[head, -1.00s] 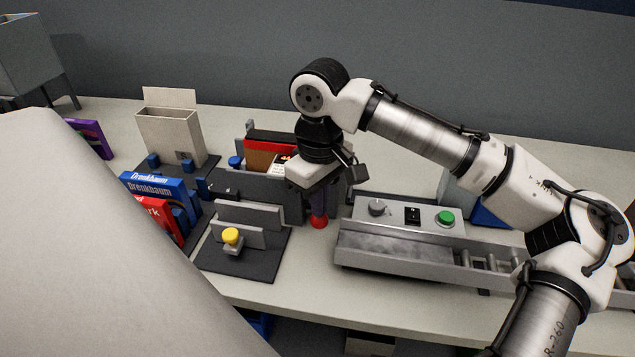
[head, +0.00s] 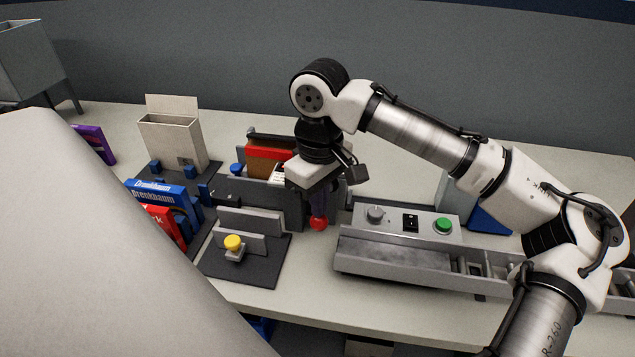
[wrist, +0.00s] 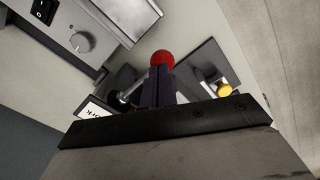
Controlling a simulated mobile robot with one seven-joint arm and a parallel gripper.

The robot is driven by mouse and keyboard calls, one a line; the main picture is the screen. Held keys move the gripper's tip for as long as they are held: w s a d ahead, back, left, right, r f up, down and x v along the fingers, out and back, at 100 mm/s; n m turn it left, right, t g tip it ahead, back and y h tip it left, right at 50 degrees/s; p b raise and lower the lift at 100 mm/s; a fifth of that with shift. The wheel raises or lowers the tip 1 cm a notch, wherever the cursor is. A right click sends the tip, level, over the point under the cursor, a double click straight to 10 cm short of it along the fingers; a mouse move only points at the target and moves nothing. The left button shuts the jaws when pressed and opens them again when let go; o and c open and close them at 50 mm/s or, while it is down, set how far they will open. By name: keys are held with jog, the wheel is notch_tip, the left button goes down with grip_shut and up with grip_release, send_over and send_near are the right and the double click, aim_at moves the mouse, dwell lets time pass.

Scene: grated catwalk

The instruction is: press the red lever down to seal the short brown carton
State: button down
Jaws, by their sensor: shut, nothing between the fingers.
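The red lever's round knob (head: 318,224) is at the front right corner of a dark grey sealing station (head: 275,205). It also shows in the wrist view (wrist: 161,59), right at my fingertips. My gripper (head: 318,208) points down with its dark fingers shut and empty. The tips meet or nearly meet the knob; I cannot tell if they press on it. The lever's arm is largely hidden by the fingers. A brown carton (head: 264,166) with a red part (head: 270,152) above it stands in the station, partly hidden by my wrist.
A yellow knob (head: 234,242) stands on a dark plate at front left. A conveyor with a control panel (head: 408,220) lies close on the right. A tall beige carton (head: 172,140) and blue and red boxes (head: 157,190) stand left. The front table strip is clear.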

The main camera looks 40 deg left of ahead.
notch_tip(320, 180, up, 11)
jog(key=p, duration=0.8)
dwell(0.8)
